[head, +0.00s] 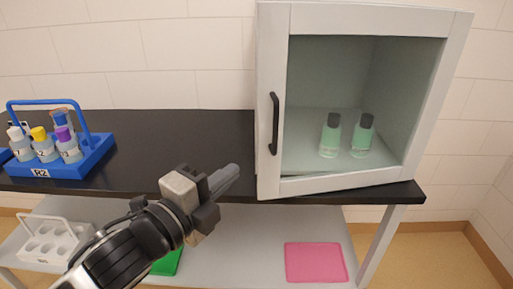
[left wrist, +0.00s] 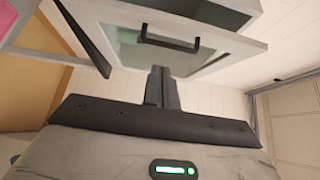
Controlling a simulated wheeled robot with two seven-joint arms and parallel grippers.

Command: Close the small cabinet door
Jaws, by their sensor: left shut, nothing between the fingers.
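The small white cabinet (head: 382,75) stands at the right end of the black bench, with its glazed door (head: 340,186) facing me. The door's black bar handle (head: 274,123) is on its left stile; it also shows in the left wrist view (left wrist: 170,42). The handle side juts toward me past the bench's front edge, so the door appears partly open, though the gap is hard to judge. My left gripper (head: 228,178) is shut and empty, left of and below the handle, apart from the door in the head view. Its fingers (left wrist: 161,80) point toward the door. My right gripper is out of view.
Two green bottles (head: 330,136) with dark caps stand inside the cabinet. A blue rack (head: 88,160) with several capped bottles stands at the bench's left. The black bench top (head: 180,135) between is clear. The lower shelf holds a white rack (head: 50,236) and a pink mat (head: 315,262).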

